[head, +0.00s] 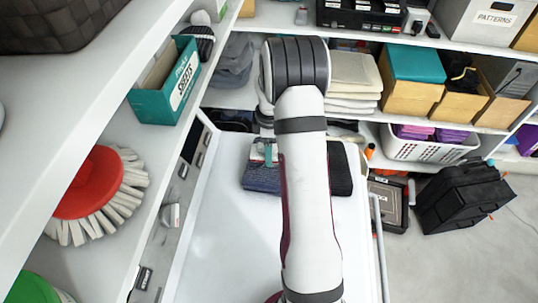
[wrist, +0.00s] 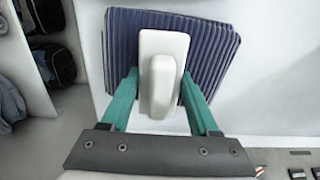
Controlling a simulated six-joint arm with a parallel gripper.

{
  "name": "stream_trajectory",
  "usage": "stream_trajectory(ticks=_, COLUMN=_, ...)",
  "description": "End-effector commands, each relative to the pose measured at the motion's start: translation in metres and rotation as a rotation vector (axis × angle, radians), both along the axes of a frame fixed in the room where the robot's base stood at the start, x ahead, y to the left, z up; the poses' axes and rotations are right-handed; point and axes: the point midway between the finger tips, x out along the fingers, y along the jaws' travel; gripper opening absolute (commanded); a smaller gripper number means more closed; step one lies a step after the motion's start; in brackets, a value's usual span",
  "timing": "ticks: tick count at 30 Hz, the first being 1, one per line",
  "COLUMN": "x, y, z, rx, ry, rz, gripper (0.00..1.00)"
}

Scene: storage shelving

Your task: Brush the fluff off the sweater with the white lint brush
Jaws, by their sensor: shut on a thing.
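The sweater (wrist: 215,45) is a folded, navy, ribbed piece lying flat on a white surface in the wrist view. It also shows in the head view (head: 261,180), partly hidden by my arm. The white lint brush (wrist: 161,85) lies over the middle of the sweater, its raised grip between my green fingers. My gripper (wrist: 159,74) is shut on the brush. The brush seems to be on or just above the knit; I cannot tell if it touches. I can make out no fluff on the visible part of the sweater.
A black item (head: 341,172) lies right of my arm on the white surface (head: 225,240), which is clear at the near left. Shelving stands left and behind, with a red round brush (head: 88,182), a teal box (head: 167,84) and a white basket (head: 428,150). A black case (head: 464,197) is at right.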

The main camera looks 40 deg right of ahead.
Motion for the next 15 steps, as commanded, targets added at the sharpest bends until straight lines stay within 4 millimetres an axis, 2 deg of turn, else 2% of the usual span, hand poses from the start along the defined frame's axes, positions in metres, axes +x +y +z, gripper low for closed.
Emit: stream_trajectory(ticks=15, x=0.031, y=-0.035, z=-0.003, rx=0.0, ry=0.0, rz=0.0, gripper=0.1)
